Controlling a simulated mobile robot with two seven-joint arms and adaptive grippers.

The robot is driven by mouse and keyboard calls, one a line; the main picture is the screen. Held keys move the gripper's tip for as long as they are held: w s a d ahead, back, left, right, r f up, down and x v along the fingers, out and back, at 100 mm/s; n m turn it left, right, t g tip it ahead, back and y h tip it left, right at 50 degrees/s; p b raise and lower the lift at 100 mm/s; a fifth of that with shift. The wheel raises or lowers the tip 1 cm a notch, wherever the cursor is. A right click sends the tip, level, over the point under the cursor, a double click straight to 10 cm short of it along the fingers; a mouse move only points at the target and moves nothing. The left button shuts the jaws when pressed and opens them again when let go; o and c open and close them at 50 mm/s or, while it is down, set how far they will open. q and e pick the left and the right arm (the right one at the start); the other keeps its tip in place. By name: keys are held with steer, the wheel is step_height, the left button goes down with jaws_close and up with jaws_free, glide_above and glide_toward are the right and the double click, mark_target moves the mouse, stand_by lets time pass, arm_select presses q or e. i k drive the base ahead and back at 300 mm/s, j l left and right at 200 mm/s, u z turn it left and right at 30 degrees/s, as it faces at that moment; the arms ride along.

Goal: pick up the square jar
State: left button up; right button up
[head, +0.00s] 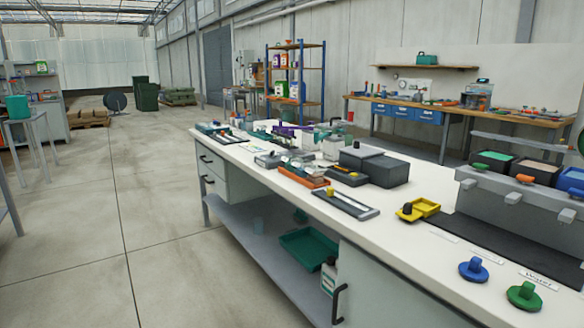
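I cannot make out the square jar for certain. A pale, boxy container (333,148) stands among the small items toward the far end of the white bench (405,235), but it is too small to identify. A white bottle with a green label (328,277) stands on the grey lower shelf (262,262) of that bench, partly hidden by the bench's cabinet. Neither of my grippers is in the head view.
Dark grey boxes (384,168), a yellow tray (426,207), a blue knob (473,269) and a green knob (524,295) are on the bench. A green tray (303,249) lies on its lower shelf. The floor (150,230) to the left is clear.

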mark_target(301, 165)
steer(key=i+j, duration=0.2)
steer(key=j, duration=0.15)
steer(key=i+j, duration=0.2)
steer(key=j, duration=0.15)
steer(key=i+j+z, duration=0.1)
steer(key=j, duration=0.25)
steer(key=i+j, duration=0.5)
steer(key=j, duration=0.2)
steer(key=i+j+z, duration=0.1)
steer(key=j, duration=0.25)
steer(key=i, duration=0.05)
